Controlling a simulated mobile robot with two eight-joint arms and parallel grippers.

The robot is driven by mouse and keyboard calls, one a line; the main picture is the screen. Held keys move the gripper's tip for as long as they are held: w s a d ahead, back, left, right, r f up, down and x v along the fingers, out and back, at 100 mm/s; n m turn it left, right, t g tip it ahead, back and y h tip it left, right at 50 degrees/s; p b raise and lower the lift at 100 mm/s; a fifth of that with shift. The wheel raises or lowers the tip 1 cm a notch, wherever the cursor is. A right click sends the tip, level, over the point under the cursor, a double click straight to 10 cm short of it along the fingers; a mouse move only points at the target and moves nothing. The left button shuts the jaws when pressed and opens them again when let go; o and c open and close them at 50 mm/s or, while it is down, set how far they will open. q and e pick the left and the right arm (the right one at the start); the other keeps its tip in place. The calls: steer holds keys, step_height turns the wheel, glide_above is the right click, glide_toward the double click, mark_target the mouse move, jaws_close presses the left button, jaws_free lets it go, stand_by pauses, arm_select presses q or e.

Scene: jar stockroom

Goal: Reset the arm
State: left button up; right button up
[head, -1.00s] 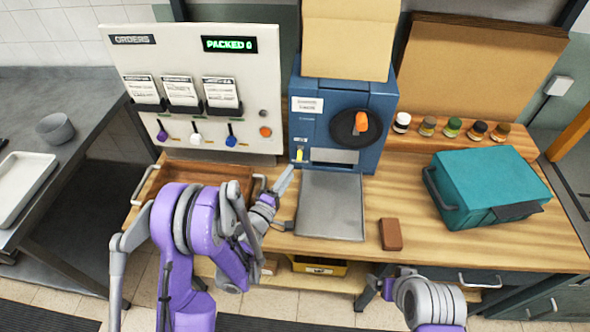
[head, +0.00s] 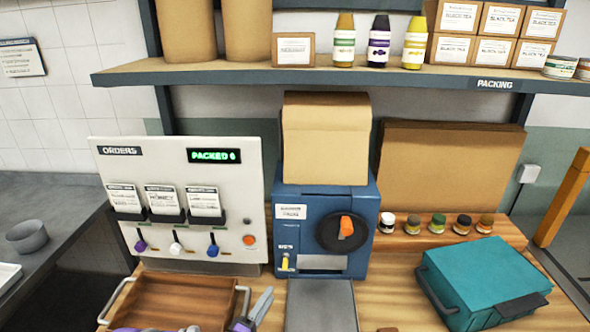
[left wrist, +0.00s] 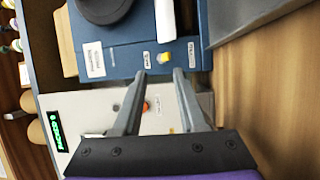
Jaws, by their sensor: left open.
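My left gripper (head: 258,306) shows at the bottom of the head view, between the wooden tray and the grey plate. In the left wrist view its two fingers (left wrist: 160,82) are apart with nothing between them. They point toward the blue machine (left wrist: 135,55), near its yellow switch (left wrist: 164,58), with a visible gap in the head view. The blue machine (head: 370,200) has a black dial with an orange handle (head: 346,226). My right gripper is out of view.
The orders panel (head: 110,180) stands left of the machine. A wooden tray (head: 165,283) and grey plate (head: 320,305) lie in front. A teal case (head: 480,275) and several small jars (head: 438,223) are at right. A loaded shelf (head: 250,78) spans above.

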arm_select(q)
steer(key=s+d+r+m+g+h, duration=0.1)
steer(key=s+d+r+m+g, duration=0.35)
steer(key=s+m+g, duration=0.3)
steer(key=s+a+f+m+g+y, duration=0.1)
steer(key=s+a+y, duration=0.3)
steer(key=s, duration=0.5)
steer(key=s+a+f+m+g+y, duration=0.1)
steer(key=s+a+m+g+y, duration=0.2)
steer(key=s+a, duration=0.5)
steer(key=shift+s+m+y, duration=0.65)
steer(key=shift+s+y, duration=0.05)
steer(key=shift+s, duration=0.55)
steer(key=shift+f+g, duration=0.1)
steer(key=shift+g, duration=0.15)
